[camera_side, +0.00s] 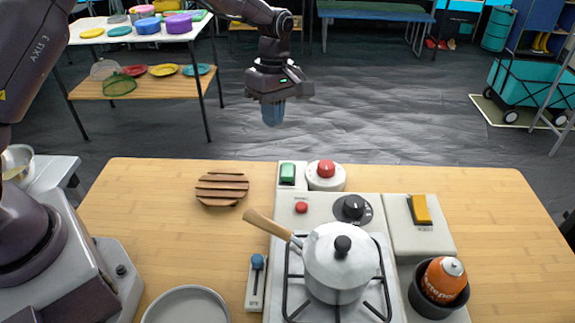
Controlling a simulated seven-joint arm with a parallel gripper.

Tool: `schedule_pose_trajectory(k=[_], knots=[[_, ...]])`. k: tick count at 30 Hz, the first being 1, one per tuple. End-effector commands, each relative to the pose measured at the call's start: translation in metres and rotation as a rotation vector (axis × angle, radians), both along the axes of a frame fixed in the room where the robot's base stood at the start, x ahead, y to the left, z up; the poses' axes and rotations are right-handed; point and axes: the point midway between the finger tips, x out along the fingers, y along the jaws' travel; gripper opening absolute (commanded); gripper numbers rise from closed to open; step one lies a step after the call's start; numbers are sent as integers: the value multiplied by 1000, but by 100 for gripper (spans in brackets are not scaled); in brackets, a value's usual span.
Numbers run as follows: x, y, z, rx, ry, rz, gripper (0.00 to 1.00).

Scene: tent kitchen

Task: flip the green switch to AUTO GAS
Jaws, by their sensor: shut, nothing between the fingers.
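The green switch (288,170) is a small green rocker on a pale base at the back left of the stove (322,208). Its marking is too small to read, and I cannot tell which way it is set. My gripper (273,122) is shut and empty, its blue fingers pointing down. In the picture it shows above and slightly left of the switch, raised and apart from it.
A red button (326,168) sits right beside the switch. A black knob (352,207), a yellow switch (421,209) and a lidded pot (341,262) are nearer. A blue-tipped lever (258,262) and a wooden trivet (221,188) lie left. The wooden table (140,218) has free room at left.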

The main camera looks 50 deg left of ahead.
Motion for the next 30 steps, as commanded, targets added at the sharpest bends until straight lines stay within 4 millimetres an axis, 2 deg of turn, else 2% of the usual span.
schedule_pose_trajectory(k=[1, 3, 6, 12, 18, 26, 30], knots=[[9, -1, -8, 12, 13, 108, 0], [20, -2, -10, 27, 20, 261, 0], [32, -4, -1, 38, 14, 453, 0], [35, -7, 7, 57, 38, 703, 0], [35, -7, 7, 67, 49, 778, 0], [35, -7, 6, 67, 48, 777, 0], [34, -7, 0, 68, 50, 777, 0]])
